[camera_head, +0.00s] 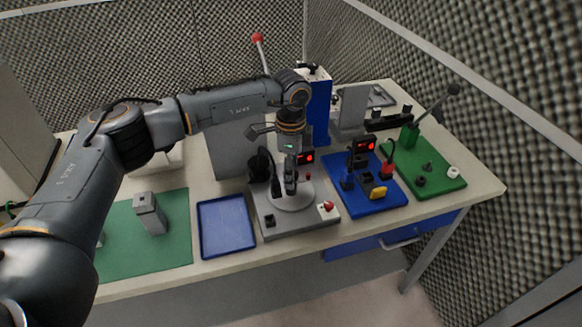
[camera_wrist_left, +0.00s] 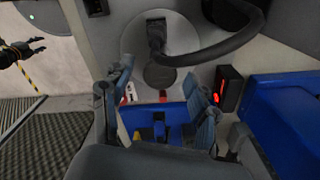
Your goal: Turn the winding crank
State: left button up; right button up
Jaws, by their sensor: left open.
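A grey station (camera_head: 270,222) with a pale round disc (camera_head: 293,199) stands on the bench in the head view. In the left wrist view the disc (camera_wrist_left: 130,40) carries a dark, thick curved bar (camera_wrist_left: 215,46) running off to the right. This may be the winding crank; I cannot be sure. My left gripper (camera_head: 290,185) points down over the disc and hides part of it. In the wrist view the left gripper (camera_wrist_left: 160,88) has its fingers apart with nothing held between them. A dark pronged shape (camera_wrist_left: 20,50) at the wrist view's left edge may be my right gripper.
A blue tray (camera_head: 226,250) and a green mat (camera_head: 115,240) lie left of the station. A red-knobbed switch (camera_head: 327,208) sits at its front right. A blue board (camera_head: 380,205) and a green board (camera_head: 445,180) with a raised lever stand to the right. Foam walls close the back.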

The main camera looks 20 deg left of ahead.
pick_arm(q)
jog(key=c, duration=1.2)
jog(key=shift+f+m+b, duration=0.1)
jog(key=shift+m+b, duration=0.35)
jog(key=shift+m, duration=0.15)
